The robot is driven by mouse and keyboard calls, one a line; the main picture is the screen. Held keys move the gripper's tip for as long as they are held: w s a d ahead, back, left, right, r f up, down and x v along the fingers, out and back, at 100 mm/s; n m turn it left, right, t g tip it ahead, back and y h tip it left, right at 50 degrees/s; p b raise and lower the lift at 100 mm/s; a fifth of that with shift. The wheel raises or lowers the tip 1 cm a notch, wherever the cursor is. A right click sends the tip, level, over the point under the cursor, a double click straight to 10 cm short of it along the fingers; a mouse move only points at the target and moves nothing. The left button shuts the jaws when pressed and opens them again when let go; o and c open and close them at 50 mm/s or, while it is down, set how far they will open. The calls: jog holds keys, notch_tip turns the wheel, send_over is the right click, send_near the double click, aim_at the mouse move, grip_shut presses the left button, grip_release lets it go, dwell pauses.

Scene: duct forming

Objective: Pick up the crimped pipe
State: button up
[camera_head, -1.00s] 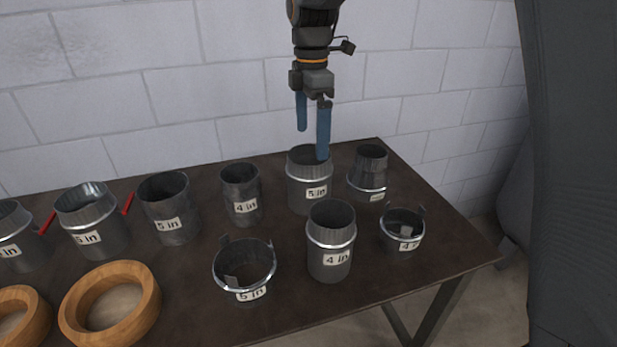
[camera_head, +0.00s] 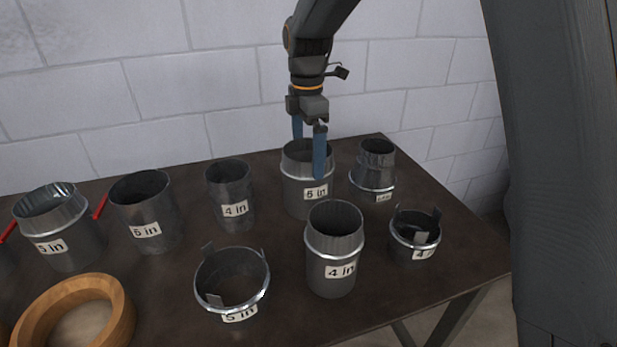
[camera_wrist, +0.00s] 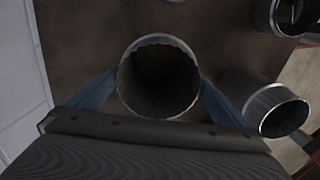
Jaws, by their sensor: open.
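A grey metal pipe labelled "5 in" (camera_head: 302,196) stands upright at the back of the table. In the wrist view its round open mouth shows a wavy, crimped rim (camera_wrist: 158,108). My gripper (camera_head: 309,158) is open and points down over this pipe. One blue finger shows in front of its near wall; the other reaches down to the far side of its rim, its tip probably hidden. In the wrist view the fingers lie on either side of the mouth. I cannot tell whether they touch the wall.
A "4 in" pipe with a bright band (camera_head: 334,270) stands close in front. A tapered reducer (camera_head: 374,170) stands just right, and another "4 in" pipe (camera_head: 231,195) left. Tabbed collars (camera_head: 232,280) (camera_head: 414,232) sit toward the front. A white block wall (camera_head: 160,90) is behind the table.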

jog(key=shift+w+f+p, duration=0.1)
jog(key=shift+f+p, duration=1.15)
jog(key=shift+f, duration=2.65)
jog(key=c, duration=0.9)
